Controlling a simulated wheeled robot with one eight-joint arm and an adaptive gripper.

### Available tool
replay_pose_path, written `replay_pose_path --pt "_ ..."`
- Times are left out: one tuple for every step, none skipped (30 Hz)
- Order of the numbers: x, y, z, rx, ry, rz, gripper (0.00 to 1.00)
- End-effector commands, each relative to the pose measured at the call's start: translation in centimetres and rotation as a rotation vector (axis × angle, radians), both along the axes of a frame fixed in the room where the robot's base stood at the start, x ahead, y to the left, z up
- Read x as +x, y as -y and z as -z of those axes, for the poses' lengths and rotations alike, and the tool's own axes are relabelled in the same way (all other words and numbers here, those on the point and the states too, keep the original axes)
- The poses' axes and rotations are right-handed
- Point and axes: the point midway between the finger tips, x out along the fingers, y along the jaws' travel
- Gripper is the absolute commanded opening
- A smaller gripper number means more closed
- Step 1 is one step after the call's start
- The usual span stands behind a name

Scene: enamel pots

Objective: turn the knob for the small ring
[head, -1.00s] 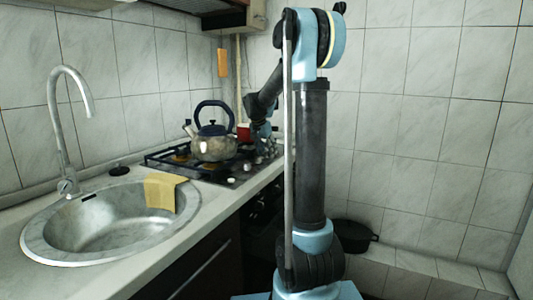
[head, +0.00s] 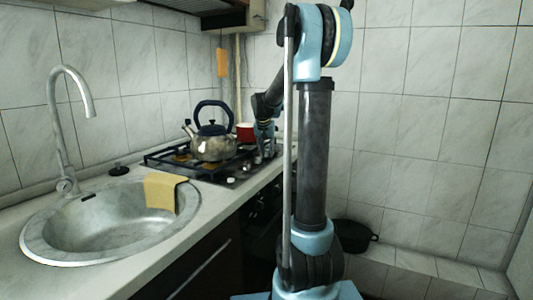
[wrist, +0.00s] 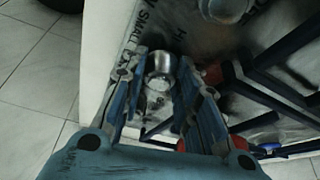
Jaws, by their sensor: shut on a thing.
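A silvery round knob (wrist: 160,70) on the hob's front strip sits between the fingertips of my gripper (wrist: 163,60) in the wrist view. The fingers are closed on the knob's sides. The printed word "SMALL" shows on the hob panel beside it. In the head view my gripper (head: 265,150) reaches down at the right front edge of the hob (head: 222,178); the held knob is hard to make out there. Another knob (wrist: 228,8) shows at the top of the wrist view. Which ring burner belongs to the held knob cannot be seen.
A kettle (head: 213,148) with a dark blue handle stands on the hob, with a red pot (head: 245,132) behind it. Dark pan supports (wrist: 275,85) lie close to the right finger. A sink (head: 110,220) with a yellow cloth (head: 163,191) is at left.

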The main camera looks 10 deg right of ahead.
Motion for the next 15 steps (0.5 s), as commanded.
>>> replay_pose_path --pt "0.02 -0.05 0.00 0.001 0.000 -0.010 0.05" --pt "0.02 -0.06 -0.01 0.001 0.001 -0.015 0.05" --pt "0.03 -0.06 0.00 0.002 0.001 -0.019 0.05" --pt "0.03 -0.07 0.00 0.001 0.001 -0.020 0.05" --pt "0.03 -0.07 0.00 0.002 0.001 -0.021 0.05" --pt "0.04 -0.07 0.00 0.001 0.002 -0.021 0.05" --pt "0.04 -0.08 0.00 0.001 0.002 -0.021 0.05" --pt "0.03 -0.08 0.00 0.002 0.002 -0.020 0.05" --pt "0.03 -0.07 0.00 0.001 0.001 -0.020 0.05" --pt "0.04 -0.07 0.00 0.001 0.001 -0.020 0.05" --pt "0.03 -0.08 0.00 0.001 0.001 -0.020 0.05" --pt "0.03 -0.07 0.00 0.001 0.001 -0.020 0.33" --pt "0.03 -0.08 -0.01 0.001 0.001 -0.020 0.40" --pt "0.03 -0.08 -0.01 0.001 0.001 -0.020 0.47" --pt "0.02 -0.07 -0.01 0.001 0.001 -0.020 0.48"
